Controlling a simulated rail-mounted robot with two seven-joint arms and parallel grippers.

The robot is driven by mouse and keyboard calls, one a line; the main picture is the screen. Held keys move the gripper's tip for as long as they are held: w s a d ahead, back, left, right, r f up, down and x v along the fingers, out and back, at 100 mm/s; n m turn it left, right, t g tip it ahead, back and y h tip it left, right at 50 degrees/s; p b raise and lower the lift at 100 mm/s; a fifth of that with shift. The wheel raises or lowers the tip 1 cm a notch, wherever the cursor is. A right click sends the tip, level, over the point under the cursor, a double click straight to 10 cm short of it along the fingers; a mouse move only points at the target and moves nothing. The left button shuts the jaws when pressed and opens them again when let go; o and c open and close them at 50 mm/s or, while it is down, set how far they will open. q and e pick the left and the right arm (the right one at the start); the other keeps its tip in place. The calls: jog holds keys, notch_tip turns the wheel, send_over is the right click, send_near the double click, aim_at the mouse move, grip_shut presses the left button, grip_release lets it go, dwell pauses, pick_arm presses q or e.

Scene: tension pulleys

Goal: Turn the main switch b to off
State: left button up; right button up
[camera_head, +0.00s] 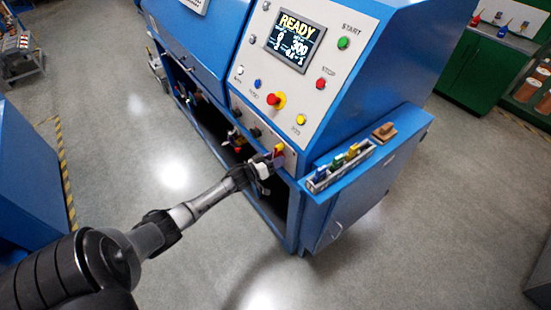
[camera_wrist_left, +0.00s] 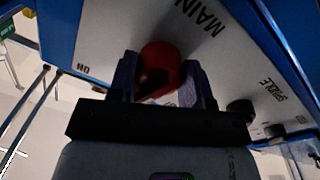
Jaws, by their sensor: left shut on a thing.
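The main switch is a red knob (camera_wrist_left: 160,66) on the white panel of the blue machine. In the head view its red handle (camera_head: 279,150) shows on the lower front panel, with yellow beside it. My left gripper (camera_head: 268,162) reaches it from the left. In the left wrist view the gripper's two fingers (camera_wrist_left: 157,82) stand on either side of the red knob and are shut on it. The letters MAIN are beside the knob, and a small ON-like mark is at the panel's left. The fingers partly hide the switch's base. My right gripper is not in view.
Above are a READY screen (camera_head: 294,40), a green START button (camera_head: 343,43), a red STOP button (camera_head: 321,84) and a red knob on yellow (camera_head: 276,100). A tray with coloured-handled items (camera_head: 340,168) sits on the right-hand shelf. The left floor is open.

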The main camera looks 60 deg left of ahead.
pick_arm(q)
jog(key=o, duration=1.3)
jog(key=s, duration=1.4)
jog(key=shift+f+p, duration=0.25)
jog(key=shift+p, duration=0.15)
jog(key=shift+c, duration=0.3)
